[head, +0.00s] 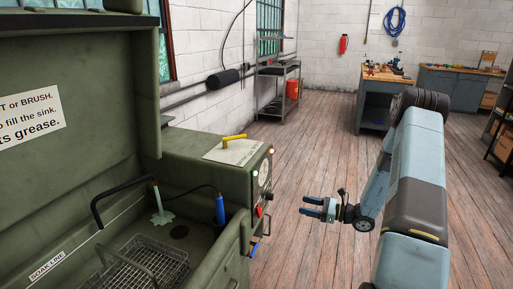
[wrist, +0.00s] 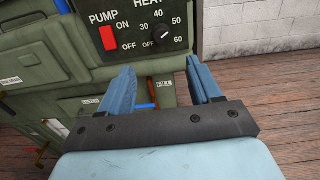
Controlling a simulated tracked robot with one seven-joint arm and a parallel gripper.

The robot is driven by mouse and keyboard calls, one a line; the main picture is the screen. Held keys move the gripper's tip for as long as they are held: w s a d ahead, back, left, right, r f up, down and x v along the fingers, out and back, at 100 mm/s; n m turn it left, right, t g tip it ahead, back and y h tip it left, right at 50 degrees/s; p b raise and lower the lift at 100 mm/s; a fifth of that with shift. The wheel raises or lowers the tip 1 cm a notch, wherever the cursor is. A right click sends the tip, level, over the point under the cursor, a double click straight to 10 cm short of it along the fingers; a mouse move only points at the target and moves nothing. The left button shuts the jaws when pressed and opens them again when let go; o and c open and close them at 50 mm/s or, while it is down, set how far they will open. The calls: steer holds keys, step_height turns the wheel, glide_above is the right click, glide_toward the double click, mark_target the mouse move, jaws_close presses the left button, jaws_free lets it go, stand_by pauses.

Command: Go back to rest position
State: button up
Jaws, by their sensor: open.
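My gripper (head: 306,206) is held out in the air over the wooden floor, to the right of the green parts washer (head: 208,163) in the head view. Its jaws are open and nothing is between them. In the wrist view my gripper (wrist: 165,75) shows two blue fingers spread apart. They point toward the washer's front panel (wrist: 140,20), which carries a red pump switch (wrist: 108,38) and a black heat knob (wrist: 161,33). The fingers look apart from the panel; the exact gap is hard to tell.
A wire basket (head: 150,265) lies in the washer's sink. A yellow handle (head: 234,138) sits on the washer's top. A metal shelf cart (head: 278,85) stands by the wall, and workbenches (head: 375,100) stand at the back. The wooden floor (head: 310,150) between them is clear.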

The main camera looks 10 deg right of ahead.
steer(key=s+a+r+n+g+h, duration=0.2)
steer(key=s+a+r+n+g, duration=0.15)
steer(key=r, duration=0.35)
steer(key=s+a+r+n+g+h, duration=0.25)
steer(key=s+r+n, duration=0.25)
steer(key=r, duration=0.3)
steer(key=s+a+r+n+g+h, duration=0.1)
steer(key=s+a+r+n+g, duration=0.3)
steer(key=r, duration=0.3)
steer(key=s+d+r+n+t+h, duration=0.2)
steer(key=s+r+n+h, duration=0.3)
steer(key=s+r, duration=0.3)
steer(key=s+d+r+n+t+h, duration=0.2)
steer(key=s+r+n+t+h, duration=0.3)
steer(key=s+r, duration=0.3)
steer(key=s+n, duration=0.1)
steer(key=s, duration=0.2)
steer(key=shift+s+r, duration=0.25)
steer(key=shift+s, duration=0.05)
stand_by(0.5)
